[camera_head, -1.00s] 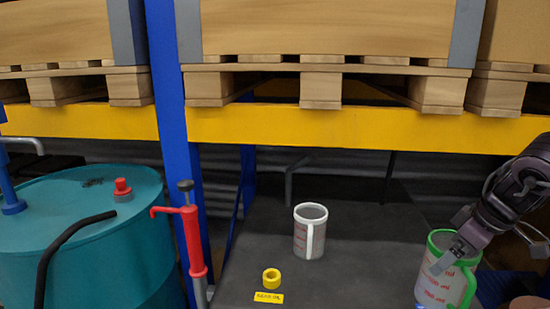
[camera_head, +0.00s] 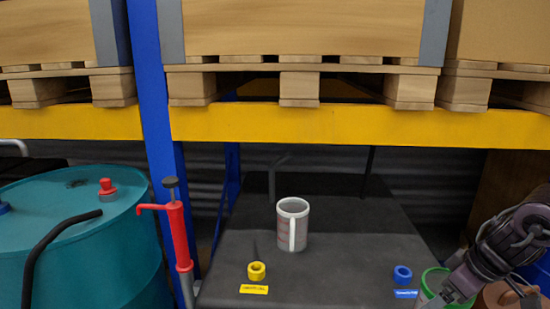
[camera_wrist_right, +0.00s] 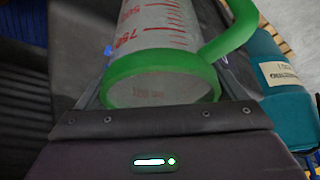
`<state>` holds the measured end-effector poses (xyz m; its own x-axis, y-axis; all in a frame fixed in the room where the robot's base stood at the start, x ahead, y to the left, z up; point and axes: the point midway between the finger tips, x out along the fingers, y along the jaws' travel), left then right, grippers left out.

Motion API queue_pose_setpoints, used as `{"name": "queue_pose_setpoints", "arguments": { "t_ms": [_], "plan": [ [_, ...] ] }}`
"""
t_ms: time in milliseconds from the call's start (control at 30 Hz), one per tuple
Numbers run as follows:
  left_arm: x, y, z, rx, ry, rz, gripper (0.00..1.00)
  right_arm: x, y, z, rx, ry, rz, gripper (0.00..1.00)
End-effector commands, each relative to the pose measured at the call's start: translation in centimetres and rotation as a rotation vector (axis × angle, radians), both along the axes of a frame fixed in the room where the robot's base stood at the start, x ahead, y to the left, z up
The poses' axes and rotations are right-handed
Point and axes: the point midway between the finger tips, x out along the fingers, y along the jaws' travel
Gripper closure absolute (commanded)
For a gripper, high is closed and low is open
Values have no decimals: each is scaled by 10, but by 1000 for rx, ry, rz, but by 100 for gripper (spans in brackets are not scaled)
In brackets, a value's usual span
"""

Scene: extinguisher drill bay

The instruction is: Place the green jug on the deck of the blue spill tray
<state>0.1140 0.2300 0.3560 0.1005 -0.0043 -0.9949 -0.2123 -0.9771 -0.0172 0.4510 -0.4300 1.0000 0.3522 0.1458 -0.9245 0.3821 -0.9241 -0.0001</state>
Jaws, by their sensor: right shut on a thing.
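The green jug (camera_head: 430,283) is a clear measuring jug with a green rim and handle and red markings. It is at the lower right of the head view, partly cut off by the bottom edge. My right gripper (camera_head: 452,295) is shut on it. In the right wrist view the green jug (camera_wrist_right: 160,62) is between the fingers of my right gripper (camera_wrist_right: 160,95), with its handle to the right. I cannot pick out the blue spill tray for sure; a blue patch (camera_head: 540,275) shows behind my right arm. My left gripper is not in view.
A teal drum (camera_head: 70,240) and red pump (camera_head: 178,235) stand left. A yellow beam (camera_head: 310,124) crosses above.

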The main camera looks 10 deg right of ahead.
Motion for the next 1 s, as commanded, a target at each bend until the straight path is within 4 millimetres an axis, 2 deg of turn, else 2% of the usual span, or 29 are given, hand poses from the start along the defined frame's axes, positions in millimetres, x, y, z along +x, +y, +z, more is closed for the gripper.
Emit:
{"name": "queue_pose_setpoints", "arguments": {
  "t_ms": [33,167,300,600,700,833,1000],
  "plan": [
    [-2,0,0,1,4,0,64,0,15,-7,13,-11,16,48],
    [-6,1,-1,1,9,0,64,-2,41,-21,7,-11,48,48],
    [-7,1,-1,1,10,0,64,-3,80,-35,4,-10,116,48],
    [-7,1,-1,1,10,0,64,-6,181,-44,-1,-10,353,48],
    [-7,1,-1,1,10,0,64,-10,206,-43,-2,-9,433,48],
    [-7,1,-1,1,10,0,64,-14,228,-41,-2,-6,511,48],
    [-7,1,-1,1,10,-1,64,-17,239,-41,-2,-1,531,48]
  ]
}}
